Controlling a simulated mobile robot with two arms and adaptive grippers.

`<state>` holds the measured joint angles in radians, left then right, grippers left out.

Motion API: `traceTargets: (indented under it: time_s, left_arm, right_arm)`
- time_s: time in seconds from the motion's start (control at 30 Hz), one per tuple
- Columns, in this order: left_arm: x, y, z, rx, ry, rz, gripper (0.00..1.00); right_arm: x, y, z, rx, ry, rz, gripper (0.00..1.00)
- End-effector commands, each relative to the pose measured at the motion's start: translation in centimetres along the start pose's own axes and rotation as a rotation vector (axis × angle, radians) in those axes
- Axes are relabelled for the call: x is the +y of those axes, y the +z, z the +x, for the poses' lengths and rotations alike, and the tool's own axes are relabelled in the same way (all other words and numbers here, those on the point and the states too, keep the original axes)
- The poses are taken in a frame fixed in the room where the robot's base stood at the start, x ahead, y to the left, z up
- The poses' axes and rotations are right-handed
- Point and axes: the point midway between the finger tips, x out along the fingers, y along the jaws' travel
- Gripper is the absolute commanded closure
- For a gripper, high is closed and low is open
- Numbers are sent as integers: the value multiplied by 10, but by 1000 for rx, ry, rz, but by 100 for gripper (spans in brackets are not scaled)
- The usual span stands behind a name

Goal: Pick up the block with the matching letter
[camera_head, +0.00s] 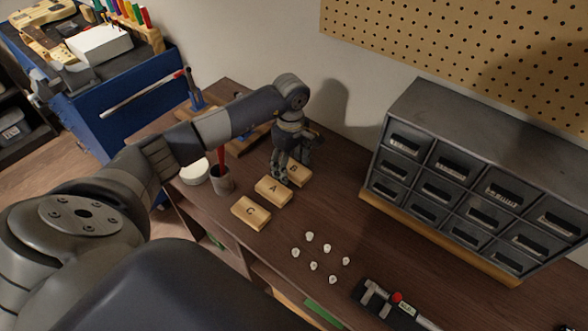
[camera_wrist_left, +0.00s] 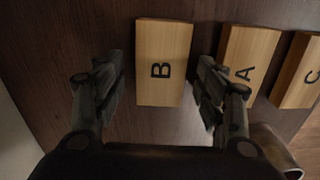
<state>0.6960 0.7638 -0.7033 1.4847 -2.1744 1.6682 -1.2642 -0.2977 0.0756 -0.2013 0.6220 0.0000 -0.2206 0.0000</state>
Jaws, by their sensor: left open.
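Three wooden letter blocks lie in a row on the brown bench. The B block (camera_head: 299,174) is farthest back, the A block (camera_head: 272,191) is in the middle and the G block (camera_head: 251,212) is nearest. My left gripper (camera_head: 291,172) points down at the B block and partly covers it. In the left wrist view the open left gripper (camera_wrist_left: 165,100) has one finger on each side of the B block (camera_wrist_left: 163,50). The A block (camera_wrist_left: 248,62) is just right of the right finger, and the third block (camera_wrist_left: 302,72) is cut off at the edge. My right gripper is not seen.
A grey drawer cabinet (camera_head: 450,165) stands right of the blocks. A cup with a red tool (camera_head: 222,182) and a white round container (camera_head: 195,171) stand left of them. Several small white pieces (camera_head: 327,248) and a black tool (camera_head: 385,300) lie toward the front.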

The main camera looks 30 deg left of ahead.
Motion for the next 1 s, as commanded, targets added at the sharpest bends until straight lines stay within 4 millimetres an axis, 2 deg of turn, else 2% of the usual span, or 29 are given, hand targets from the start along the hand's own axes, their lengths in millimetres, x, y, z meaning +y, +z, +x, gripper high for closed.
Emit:
traceTargets:
  time_s: [0.03,0.23,0.27,0.67,0.77,0.93,1.0]
  left_arm:
    - [0,0,0,0,0,0,35]
    - [0,0,0,0,0,0,80]
    - [0,0,0,0,0,0,83]
    - [0,0,-3,1,1,0,83]
    - [1,0,-10,1,3,0,83]
    - [2,-1,-35,3,7,0,83]
    - [-13,-1,-34,3,0,1,83]
  right_arm:
    - [0,4,0,-6,0,0,65]
    - [2,9,0,-14,2,-1,65]
    - [2,9,0,-14,3,-1,65]
    - [5,5,2,-6,6,0,65]
    - [5,4,7,-4,6,0,65]
    - [5,5,21,-3,6,0,65]
    - [5,5,22,-3,6,0,65]
